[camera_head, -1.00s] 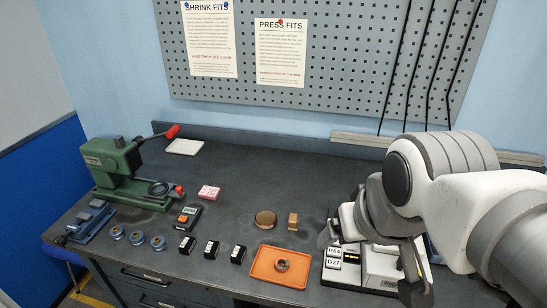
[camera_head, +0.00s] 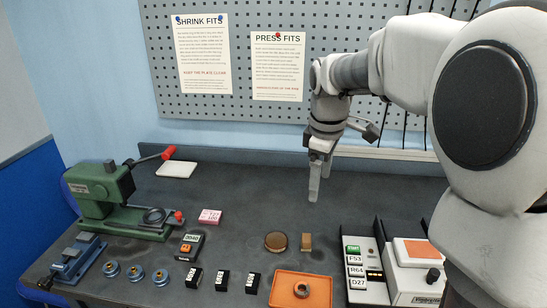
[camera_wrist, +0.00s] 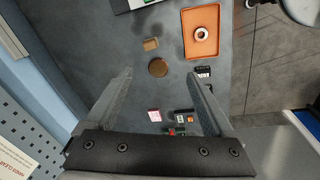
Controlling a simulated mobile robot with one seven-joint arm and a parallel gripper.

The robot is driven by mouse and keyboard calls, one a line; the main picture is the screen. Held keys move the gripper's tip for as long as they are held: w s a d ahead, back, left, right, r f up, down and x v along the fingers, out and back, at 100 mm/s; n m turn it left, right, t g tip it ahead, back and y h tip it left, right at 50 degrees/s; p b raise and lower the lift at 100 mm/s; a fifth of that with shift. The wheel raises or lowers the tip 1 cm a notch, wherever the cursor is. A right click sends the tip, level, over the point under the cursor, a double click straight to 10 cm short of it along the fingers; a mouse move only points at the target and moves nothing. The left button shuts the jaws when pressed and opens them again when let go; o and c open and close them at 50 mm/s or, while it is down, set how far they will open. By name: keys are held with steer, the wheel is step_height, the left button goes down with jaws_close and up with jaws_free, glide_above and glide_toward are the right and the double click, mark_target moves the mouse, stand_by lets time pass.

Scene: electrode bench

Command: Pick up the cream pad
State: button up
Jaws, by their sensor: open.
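The cream pad (camera_head: 176,169) is a flat, pale rectangular slab lying on the bench at the back left, in front of the pegboard wall, behind the green press. My gripper (camera_head: 314,190) points down above the back middle of the bench, well to the right of the pad, with nothing visible between its fingers. In the wrist view, my gripper (camera_wrist: 158,78) has its two fingers spread apart, with the bench below. The pad does not show in the wrist view.
A green press (camera_head: 112,197) with a red-knobbed lever stands left, near the pad. A pink block (camera_head: 210,216), brown disc (camera_head: 276,241), small brown block (camera_head: 306,242) and orange tray (camera_head: 284,288) lie forward. A white device (camera_head: 411,273) stands right. The back middle of the bench is clear.

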steer(key=w+f+n+g+b, duration=0.15)
steer(key=w+f+n, duration=0.25)
steer(key=w+f, duration=0.45)
glide_toward(305, 237)
steer(key=shift+n, duration=0.3)
steer(key=f, duration=0.3)
steer(key=d+f, duration=0.1)
steer(key=f, duration=0.1)
steer(key=shift+w+f+b, duration=0.1)
steer(key=shift+w+b, duration=0.25)
steer(key=f, duration=0.4)
steer(key=shift+s+a+f, duration=0.1)
steer(key=shift+s+a, duration=0.2)
steer(key=shift+a, duration=0.1)
steer(key=shift+f, duration=0.45)
jaws_close()
